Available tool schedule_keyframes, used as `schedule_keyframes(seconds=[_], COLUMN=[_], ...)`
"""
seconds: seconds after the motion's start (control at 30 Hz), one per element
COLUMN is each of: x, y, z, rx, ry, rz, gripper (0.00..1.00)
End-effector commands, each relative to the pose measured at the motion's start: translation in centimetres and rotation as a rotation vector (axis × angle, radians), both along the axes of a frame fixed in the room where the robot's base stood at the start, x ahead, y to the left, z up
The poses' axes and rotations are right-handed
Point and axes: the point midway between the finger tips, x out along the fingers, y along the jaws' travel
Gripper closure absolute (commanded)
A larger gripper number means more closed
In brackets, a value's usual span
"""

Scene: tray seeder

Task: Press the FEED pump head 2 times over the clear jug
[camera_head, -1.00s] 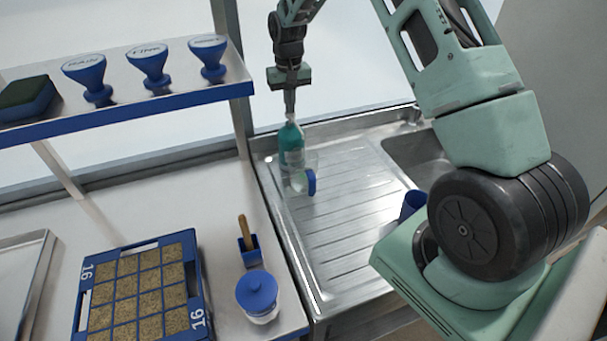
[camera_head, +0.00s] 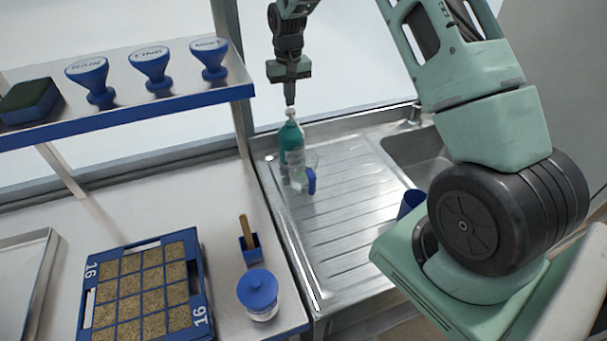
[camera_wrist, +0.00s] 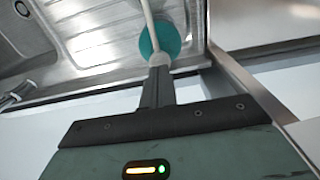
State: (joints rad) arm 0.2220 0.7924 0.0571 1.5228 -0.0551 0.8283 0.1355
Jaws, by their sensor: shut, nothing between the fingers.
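The teal pump bottle (camera_head: 291,141) stands upright on the ribbed metal drainboard, near its far left corner. A clear jug (camera_head: 301,172) with a blue handle (camera_head: 311,181) stands just in front of it. My gripper (camera_head: 290,102) is shut and empty, pointing down just above the pump head. In the wrist view the shut fingertips (camera_wrist: 159,62) lie over the pale pump head and spout (camera_wrist: 149,18), with the round teal bottle (camera_wrist: 166,36) below. I cannot read a FEED label, and whether the fingertips touch the head is unclear.
A sink basin (camera_head: 420,160) and a blue cup (camera_head: 411,204) are to the right. A shelf (camera_head: 130,116) with several blue stamps is at left. A seed tray (camera_head: 204,290) and a blue-lidded jar (camera_head: 258,292) stand on the bench.

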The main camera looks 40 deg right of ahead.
Motion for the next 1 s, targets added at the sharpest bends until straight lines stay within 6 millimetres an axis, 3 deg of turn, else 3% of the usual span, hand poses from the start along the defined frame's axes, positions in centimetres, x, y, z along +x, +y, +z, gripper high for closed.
schedule_keyframes(seconds=[0.63,1.0], x=[0.0,0.0], y=[0.0,0.0], z=[5.8,5.9], rx=[0.000,0.000], ry=[-0.001,0.000], rz=[0.000,0.000], gripper=[1.00,1.00])
